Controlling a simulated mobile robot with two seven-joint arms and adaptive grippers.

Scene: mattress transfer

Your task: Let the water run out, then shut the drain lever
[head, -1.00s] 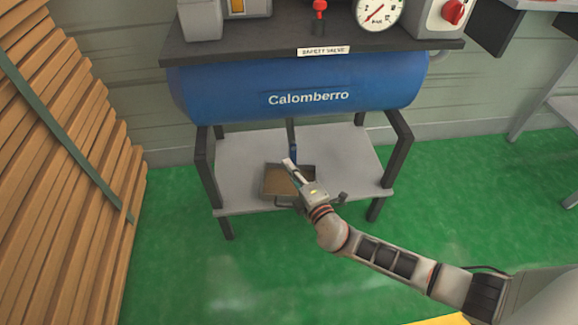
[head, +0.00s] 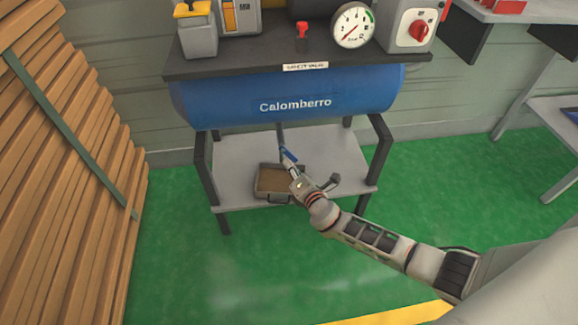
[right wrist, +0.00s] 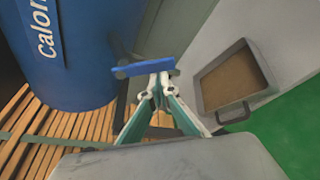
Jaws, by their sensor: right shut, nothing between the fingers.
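The drain lever (head: 289,154) is a small blue bar on a dark pipe under the blue tank (head: 296,103). In the right wrist view, the blue drain lever (right wrist: 143,68) lies crosswise just beyond the fingertips; I cannot tell whether they touch it. My right gripper (head: 294,171) reaches under the tank, shut and empty; its fingertips (right wrist: 158,80) meet in the wrist view. A grey tray (head: 269,196) with a brown inside sits on the shelf below, and it also shows in the wrist view (right wrist: 238,106). No water stream is clearly visible. My left gripper is out of view.
The lower shelf (head: 330,160) is mostly bare, between dark legs. Stacked wooden planks (head: 60,190) stand at the left. A gauge (head: 353,25) and a red safety valve (head: 302,32) sit on top. The green floor (head: 210,280) is clear in front.

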